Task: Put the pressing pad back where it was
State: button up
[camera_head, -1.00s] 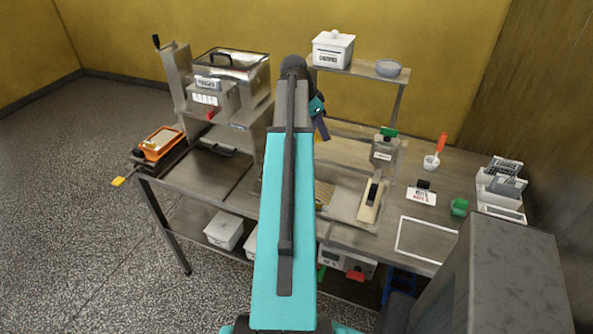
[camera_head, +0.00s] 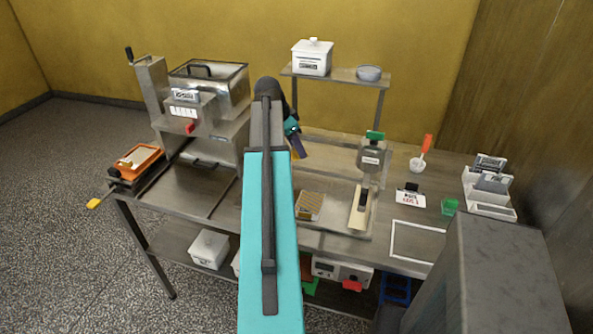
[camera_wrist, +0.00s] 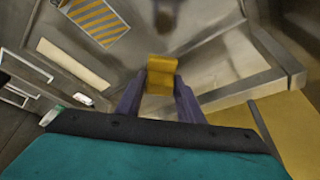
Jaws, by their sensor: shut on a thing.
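My gripper (camera_wrist: 161,88) has its two purple fingers closed on a yellow block (camera_wrist: 161,70), seen at the fingertips in the wrist view. I take this block to be the pressing pad; its underside is hidden. In the head view my gripper (camera_head: 297,143) is above the back of the steel table, left of the green-topped grey dispenser (camera_head: 371,156). The block is mostly hidden there. A yellow-and-grey striped piece (camera_head: 309,206) lies on the table in front of my gripper; it also shows at the wrist view's upper left (camera_wrist: 95,18).
A long cream bar (camera_head: 359,208) lies below the dispenser. A white outlined rectangle (camera_head: 394,240) marks bare table at right. A steel machine (camera_head: 208,90) stands left, with an orange tray (camera_head: 137,160). A raised shelf (camera_head: 335,80) holds a white box and bowl.

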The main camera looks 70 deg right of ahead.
aim_at(294, 154)
jog(key=shift+f+p, duration=0.7)
jog(key=shift+f, duration=2)
jog(key=shift+f+p, duration=0.6)
jog(key=shift+f, duration=1.25)
jog(key=shift+f, duration=0.1)
jog(key=o, duration=0.9)
jog(key=shift+r, duration=0.2)
jog(key=b+v, duration=0.3)
jog(key=v, duration=0.9)
jog(key=shift+f, duration=0.1)
